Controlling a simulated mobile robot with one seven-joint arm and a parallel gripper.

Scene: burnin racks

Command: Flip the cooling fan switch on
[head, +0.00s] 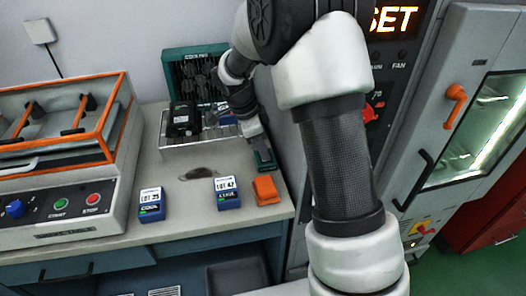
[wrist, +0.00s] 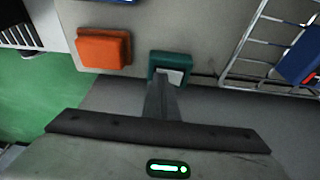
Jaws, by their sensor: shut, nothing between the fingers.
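A label reading FAN is on the dark oven panel (head: 398,80), partly behind my arm. My gripper (head: 262,150) is shut and empty, pointing down near the bench's right edge. In the wrist view its fingers (wrist: 164,82) reach to a teal block (wrist: 170,62) with a pale face; contact cannot be told.
An orange block (head: 265,190) lies just in front of the teal block. A wire rack (head: 190,142) holds a black device (head: 182,118). Two blue lot-labelled boxes (head: 150,205) (head: 228,193) stand on the bench.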

